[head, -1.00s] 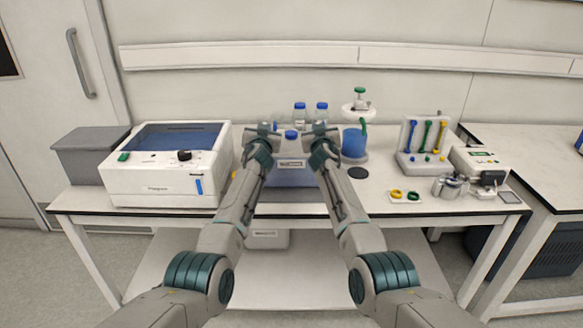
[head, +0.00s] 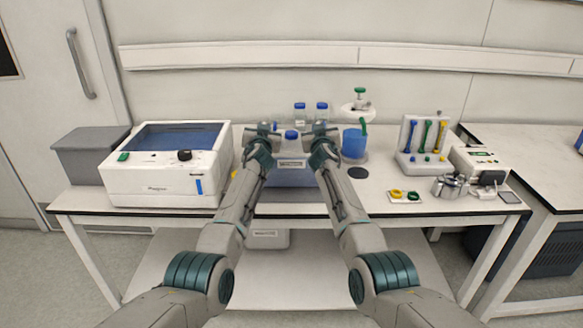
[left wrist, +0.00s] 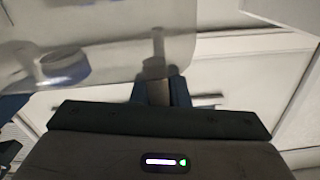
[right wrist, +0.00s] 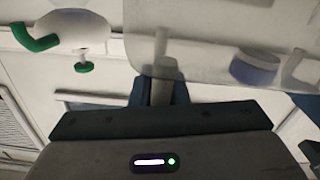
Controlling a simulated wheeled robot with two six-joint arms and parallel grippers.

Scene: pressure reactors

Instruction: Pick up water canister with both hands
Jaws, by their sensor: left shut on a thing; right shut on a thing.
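The water canister (head: 290,178) is a translucent box with bluish water, a blue cap (head: 291,135) and a pale label. It is upright between my two forearms at the front middle of the bench. My left gripper (head: 264,128) is shut on its left handle, and my right gripper (head: 319,128) is shut on its right handle. The left wrist view shows the clear canister wall (left wrist: 120,60) and the handle between the fingers (left wrist: 157,90). The right wrist view shows the same on the other side (right wrist: 200,55). I cannot tell whether the canister's base touches the bench.
A white machine (head: 165,170) stands left of the canister. A vessel with blue liquid (head: 354,145) stands close on the right, then a tool rack (head: 424,140) and a small device (head: 478,160). A box sits on the lower shelf (head: 265,239).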

